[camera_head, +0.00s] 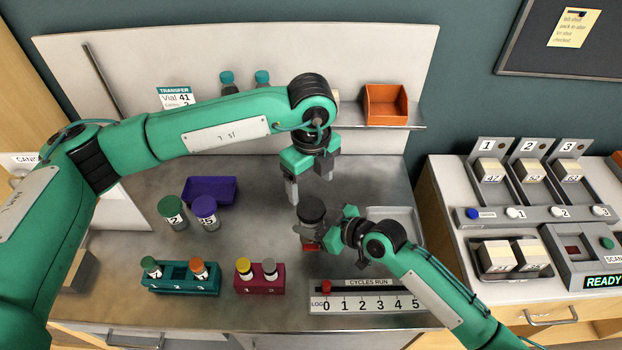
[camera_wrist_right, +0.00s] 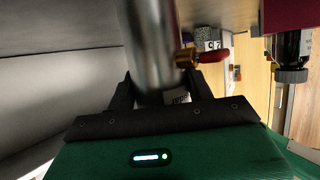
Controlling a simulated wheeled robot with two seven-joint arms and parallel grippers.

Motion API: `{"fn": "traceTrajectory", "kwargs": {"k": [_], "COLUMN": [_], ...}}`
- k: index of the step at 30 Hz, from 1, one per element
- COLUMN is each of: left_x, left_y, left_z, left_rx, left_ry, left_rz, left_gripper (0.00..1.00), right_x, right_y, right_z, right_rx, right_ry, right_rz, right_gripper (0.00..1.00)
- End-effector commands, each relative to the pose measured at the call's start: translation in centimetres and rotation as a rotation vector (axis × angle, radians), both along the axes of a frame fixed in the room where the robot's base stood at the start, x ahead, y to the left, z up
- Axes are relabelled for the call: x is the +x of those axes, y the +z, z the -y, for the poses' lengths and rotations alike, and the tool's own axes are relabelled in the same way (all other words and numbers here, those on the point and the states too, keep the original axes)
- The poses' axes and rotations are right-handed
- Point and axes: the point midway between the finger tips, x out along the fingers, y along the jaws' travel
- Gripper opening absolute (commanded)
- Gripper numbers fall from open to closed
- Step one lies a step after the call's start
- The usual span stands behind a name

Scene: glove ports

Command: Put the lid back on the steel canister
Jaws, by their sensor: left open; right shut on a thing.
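The steel canister (camera_head: 309,236) stands upright in the middle of the bench, partly hidden by my right gripper. A dark, round, lid-like top (camera_head: 312,208) shows on its upper end; I cannot tell whether it is seated. My right gripper (camera_head: 328,232) is shut on the canister from the right. The right wrist view shows the shiny steel body (camera_wrist_right: 152,45) between its fingers, with a brass fitting and red handle (camera_wrist_right: 214,56) beside it. My left gripper (camera_head: 309,184) is open and empty, pointing down just above the dark top, its fingers spread apart.
Two labelled vials, green-capped (camera_head: 172,212) and purple-capped (camera_head: 205,211), stand left, by a purple bin (camera_head: 211,188). Teal (camera_head: 181,279) and magenta (camera_head: 260,281) racks hold small vials in front. A CYCLES RUN slider (camera_head: 366,297) lies at front right. A grey tray (camera_head: 390,216) sits behind my right gripper.

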Motion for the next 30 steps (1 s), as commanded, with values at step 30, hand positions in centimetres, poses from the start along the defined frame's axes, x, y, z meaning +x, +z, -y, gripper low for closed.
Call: {"fn": "traceTrajectory", "kwargs": {"k": [30], "left_x": [0.0], "left_y": [-6.6], "left_z": [0.0], "left_rx": [0.002], "left_ry": [0.050], "left_rz": [-0.001], "left_gripper": [0.75], "right_x": [0.0], "right_y": [0.0], "right_z": [0.0], "right_rx": [0.001], "right_ry": [-0.001], "right_rz": [0.001], "right_gripper": [0.00]}}
